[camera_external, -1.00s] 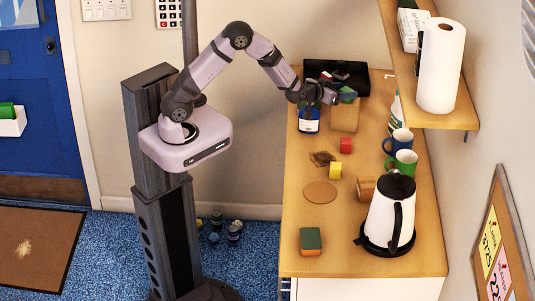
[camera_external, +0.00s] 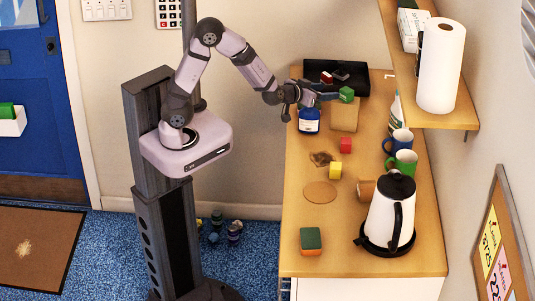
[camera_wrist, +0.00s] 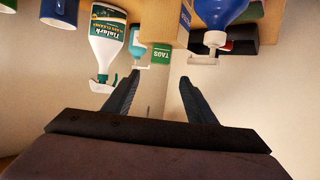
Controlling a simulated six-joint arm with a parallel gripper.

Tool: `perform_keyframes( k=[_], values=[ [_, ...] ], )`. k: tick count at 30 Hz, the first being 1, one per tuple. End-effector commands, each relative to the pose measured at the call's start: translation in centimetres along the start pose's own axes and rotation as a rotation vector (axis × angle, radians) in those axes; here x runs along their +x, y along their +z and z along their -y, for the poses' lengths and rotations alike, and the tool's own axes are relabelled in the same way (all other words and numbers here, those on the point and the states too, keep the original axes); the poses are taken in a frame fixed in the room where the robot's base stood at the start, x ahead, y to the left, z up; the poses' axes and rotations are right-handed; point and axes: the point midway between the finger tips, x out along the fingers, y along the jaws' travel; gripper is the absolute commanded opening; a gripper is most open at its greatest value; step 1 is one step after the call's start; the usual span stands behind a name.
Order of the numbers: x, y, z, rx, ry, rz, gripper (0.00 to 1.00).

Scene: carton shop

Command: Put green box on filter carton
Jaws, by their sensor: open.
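The small green box (camera_external: 346,94) sits on top of the tan filter carton (camera_external: 344,116) at the back of the counter. In the wrist view, which is upside down, the green box (camera_wrist: 161,53) shows a "TAGS" label and touches the carton's (camera_wrist: 160,20) top end. My gripper (camera_external: 328,95) is just left of the green box, apart from it. Its two fingers (camera_wrist: 160,78) are spread with nothing between them.
A blue pump bottle (camera_external: 309,120) stands left of the carton, under my gripper. A black tray (camera_external: 352,78) lies behind. A white bottle (camera_wrist: 107,42), mugs (camera_external: 402,162), a kettle (camera_external: 392,215) and small blocks (camera_external: 345,145) occupy the counter. A shelf (camera_external: 455,118) overhangs the right.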

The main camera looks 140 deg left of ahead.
Motion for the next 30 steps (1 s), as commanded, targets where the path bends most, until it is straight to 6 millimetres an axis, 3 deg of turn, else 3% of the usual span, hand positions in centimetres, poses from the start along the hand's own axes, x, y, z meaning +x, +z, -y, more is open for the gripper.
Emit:
perform_keyframes(
  k=[4,7,11,13,17,18,21,23,24,27,30],
  values=[
    [-0.1,0.1,-0.3,0.002,0.009,0.004,0.51],
    [-0.7,0.6,-1.8,0.010,0.052,0.022,0.51],
    [-2.8,2.4,-6.3,0.046,0.185,0.087,0.51],
    [-5.1,4.2,-9.8,0.084,0.295,0.147,0.51],
    [-12.1,9.0,-16.3,0.204,0.539,0.305,0.51],
    [-14.9,10.8,-17.9,0.255,0.615,0.361,0.51],
    [-22.5,15.7,-19.9,0.418,0.787,0.512,0.51],
    [-27.1,18.6,-19.7,0.537,0.871,0.605,0.51],
    [-30.0,20.4,-18.9,0.625,0.917,0.663,0.51],
    [-35.7,23.9,-15.6,0.847,0.986,0.785,0.51],
    [-39.0,25.9,-11.6,1.047,0.999,0.865,0.51]
  ],
)
